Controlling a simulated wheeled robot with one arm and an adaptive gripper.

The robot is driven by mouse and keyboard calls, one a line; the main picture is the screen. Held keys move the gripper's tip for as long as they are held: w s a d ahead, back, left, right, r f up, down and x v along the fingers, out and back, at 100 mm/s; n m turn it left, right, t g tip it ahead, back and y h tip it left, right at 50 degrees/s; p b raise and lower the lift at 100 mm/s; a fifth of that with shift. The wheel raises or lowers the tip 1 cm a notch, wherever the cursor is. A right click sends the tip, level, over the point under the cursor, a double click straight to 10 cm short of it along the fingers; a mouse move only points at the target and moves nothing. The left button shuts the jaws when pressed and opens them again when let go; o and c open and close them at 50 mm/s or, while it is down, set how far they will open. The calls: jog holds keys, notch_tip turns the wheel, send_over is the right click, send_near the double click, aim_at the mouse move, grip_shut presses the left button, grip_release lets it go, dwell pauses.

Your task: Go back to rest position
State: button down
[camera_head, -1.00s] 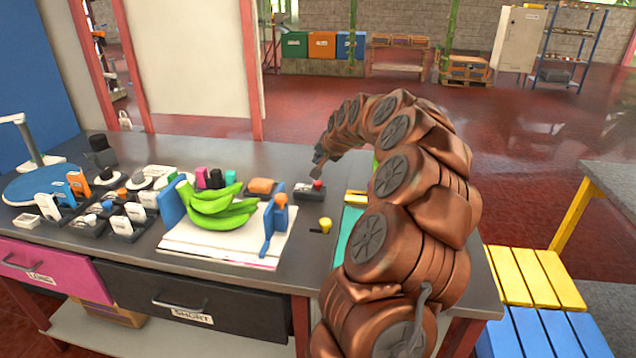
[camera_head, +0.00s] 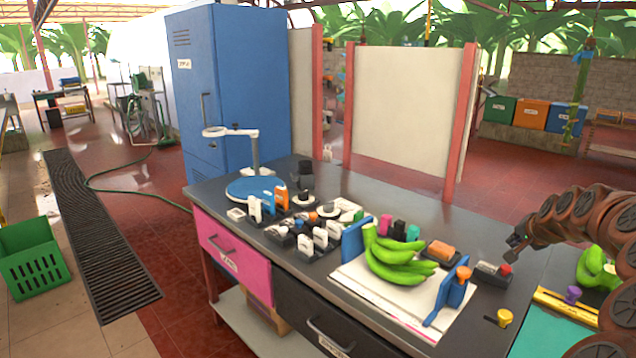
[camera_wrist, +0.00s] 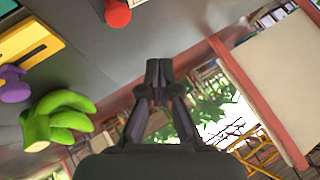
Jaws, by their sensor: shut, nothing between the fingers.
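My gripper (camera_head: 515,243) is at the right in the head view, at the end of my copper-coloured arm, above the back edge of the grey workbench. In the wrist view my gripper (camera_wrist: 158,66) has its fingers together with nothing between them. A green banana bunch (camera_head: 395,258) lies on a white mat between blue uprights, left of my gripper.
A small dark box with a red knob (camera_head: 505,269) sits just below my gripper. Several small tools and a round blue stand (camera_head: 256,189) crowd the bench's left part. A white panel (camera_head: 405,115) stands behind. A green crate (camera_head: 32,258) is on the floor at left.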

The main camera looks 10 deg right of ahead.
jog(key=a+r+n+g+y+p, duration=0.1)
jog(key=a+n+y, duration=0.1)
jog(key=a, duration=0.8)
jog(key=a+r+n+y+p, duration=0.1)
jog(key=a+r+n, duration=0.15)
jog(key=a, duration=0.85)
jog(key=s+a+n+g+y, duration=0.1)
jog(key=s+a+n+g, duration=0.25)
jog(key=s+a, duration=0.7)
jog(key=s+a+f+n+g+p, duration=0.1)
jog(key=s+a, duration=0.3)
jog(key=s, duration=0.5)
jog(key=s+a+f+n+g+p, duration=0.1)
jog(key=s+a+f+n+g, duration=0.1)
jog(key=s, duration=0.7)
jog(key=s+a+f+n+g+h+p, duration=0.1)
jog(key=s+a+g, duration=0.2)
jog(key=s+a, duration=0.3)
jog(key=s, duration=0.3)
jog(key=shift+s+f+n, duration=0.2)
jog(key=shift+s+n, duration=0.1)
jog(key=shift+n, duration=0.1)
